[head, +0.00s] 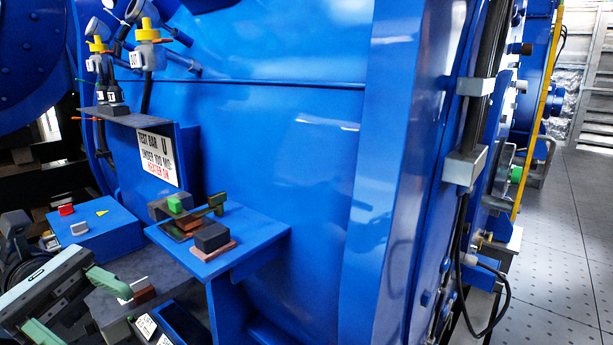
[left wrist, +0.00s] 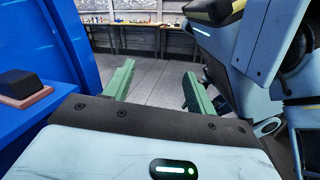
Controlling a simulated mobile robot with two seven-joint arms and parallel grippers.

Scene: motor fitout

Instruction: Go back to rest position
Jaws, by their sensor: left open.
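My left gripper (head: 75,306) is at the lower left of the head view, with its two green fingers apart. The left wrist view also shows the open gripper (left wrist: 155,88), with nothing between the fingers and only floor behind them. In the head view it is to the left of and below the blue shelf (head: 262,228) on the motor's side. My right gripper is in neither view.
A blue box with a red button (head: 100,230) is at left. The big blue motor housing (head: 290,130) fills the middle. Open floor (head: 560,240) lies right.

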